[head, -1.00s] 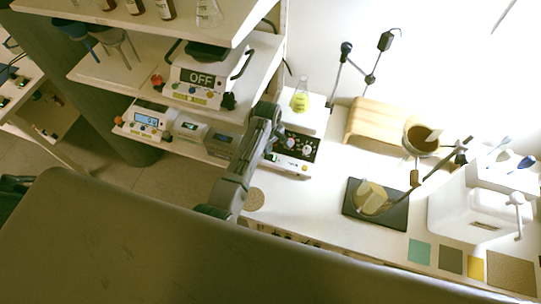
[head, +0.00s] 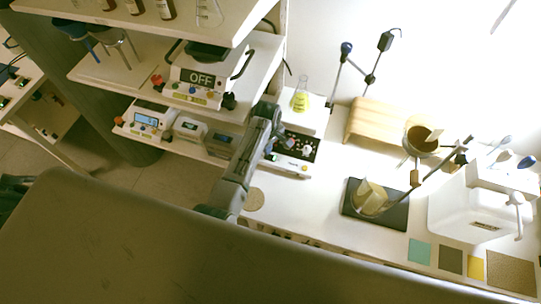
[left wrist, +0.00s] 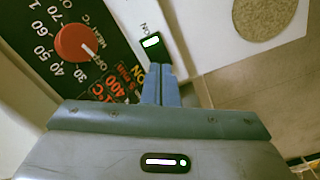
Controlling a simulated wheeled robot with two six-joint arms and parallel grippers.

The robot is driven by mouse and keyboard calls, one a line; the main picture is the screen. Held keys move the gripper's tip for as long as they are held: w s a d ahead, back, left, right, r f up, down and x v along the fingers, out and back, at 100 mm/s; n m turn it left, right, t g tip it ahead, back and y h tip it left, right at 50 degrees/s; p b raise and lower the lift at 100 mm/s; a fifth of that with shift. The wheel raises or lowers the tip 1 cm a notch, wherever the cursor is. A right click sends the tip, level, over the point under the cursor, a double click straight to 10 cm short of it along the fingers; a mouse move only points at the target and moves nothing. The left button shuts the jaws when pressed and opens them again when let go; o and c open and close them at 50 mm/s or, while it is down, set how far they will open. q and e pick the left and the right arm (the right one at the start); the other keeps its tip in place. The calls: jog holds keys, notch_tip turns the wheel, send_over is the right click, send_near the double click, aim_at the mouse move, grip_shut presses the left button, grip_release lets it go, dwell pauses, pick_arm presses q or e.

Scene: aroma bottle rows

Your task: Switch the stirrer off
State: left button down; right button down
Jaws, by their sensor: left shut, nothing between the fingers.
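The stirrer (head: 304,150) is a white unit with a black control panel, standing on the bench right of the shelves. A flask (head: 300,101) of yellow liquid is on its top. In the left wrist view its panel shows a red knob (left wrist: 76,42) with a temperature scale. In the head view my left gripper (head: 268,156) partly covers the stirrer's left side. My right gripper is not in view.
A shelf unit on the left holds a device reading OFF (head: 202,78) and smaller instruments. A round cork pad (left wrist: 262,15) lies near the stirrer.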

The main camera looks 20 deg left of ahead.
pick_arm(q)
jog(key=shift+s+f+b, duration=0.1)
jog(key=shift+f+b, duration=0.6)
jog(key=shift+f, duration=0.5)
dwell(0.8)
notch_tip(320, 180, up, 3)
jog(key=p, duration=0.3)
jog(key=shift+f, duration=0.1)
jog(key=shift+r, duration=2.1)
